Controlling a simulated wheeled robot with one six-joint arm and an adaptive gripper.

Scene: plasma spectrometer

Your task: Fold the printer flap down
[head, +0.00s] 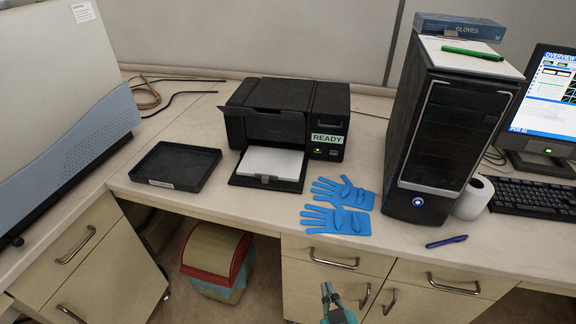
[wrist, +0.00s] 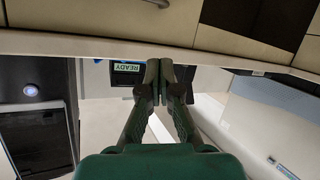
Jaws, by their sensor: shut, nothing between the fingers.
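The black printer (head: 328,102) stands on the bench, with a green READY label and a small green light on its front. In the wrist view, which is upside down, my gripper (wrist: 159,65) is shut and empty. The printer's label (wrist: 127,68) shows beside the fingertips there; the flap cannot be made out.
Blue gloves (head: 340,205) lie right of the printer tray, near the bench edge. A black tray (head: 176,166) lies to its left. A computer tower (head: 440,130) stands on the right, with a blue pen (head: 446,241) in front. A bin (head: 216,260) is under the bench.

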